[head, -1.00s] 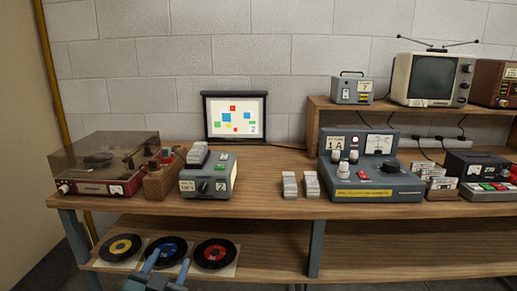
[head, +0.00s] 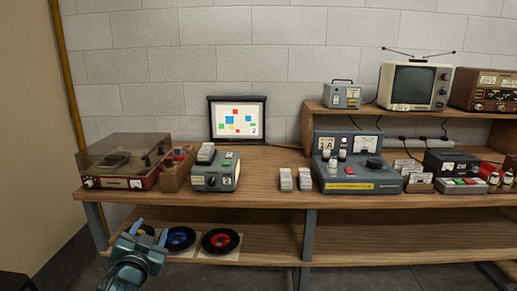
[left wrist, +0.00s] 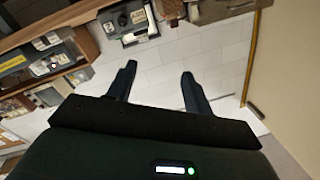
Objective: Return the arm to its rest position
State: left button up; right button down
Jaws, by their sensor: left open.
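My left gripper (head: 150,231) is in the lower left of the head view, in front of the bench's lower shelf. Its two fingers stand apart with nothing between them. The left wrist view also shows the open, empty fingers (left wrist: 158,70), with the pale wall beyond them and the bench gear upside down at the top. The gripper hides part of the leftmost record on the lower shelf. My right gripper is in neither view.
The wooden bench (head: 265,172) holds a record player (head: 120,165), a grey device (head: 215,176) and a larger console (head: 355,178). A blue-label record (head: 180,238) and a red-label record (head: 221,241) lie on the lower shelf (head: 270,240). Floor shows in front.

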pick_arm(q)
jog(key=w+a+r+n+y+p, duration=0.1)
jog(key=w+a+r+y+p, duration=0.25)
jog(key=w+a+r, duration=0.55)
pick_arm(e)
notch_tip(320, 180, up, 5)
pick_arm(q)
jog(key=s+d+f+g+h, duration=0.25)
jog(key=s+d+f, duration=0.25)
jog(key=s+f, duration=0.3)
jog(key=s+d+f+g+h, duration=0.1)
jog(key=s+d+f+h, duration=0.2)
jog(key=s+d+f, duration=0.55)
jog(key=s+d+f+g+h, duration=0.1)
jog(key=s+d+f, duration=0.3)
jog(key=s, duration=0.8)
jog(key=s+d+f+n+g+h, duration=0.1)
jog(key=s+d+f, duration=0.3)
jog(key=s, duration=0.8)
notch_tip(320, 180, down, 2)
jog(key=shift+s+f+g+h, duration=0.15)
jog(key=shift+g+h, duration=0.15)
jog(key=shift+g, duration=0.55)
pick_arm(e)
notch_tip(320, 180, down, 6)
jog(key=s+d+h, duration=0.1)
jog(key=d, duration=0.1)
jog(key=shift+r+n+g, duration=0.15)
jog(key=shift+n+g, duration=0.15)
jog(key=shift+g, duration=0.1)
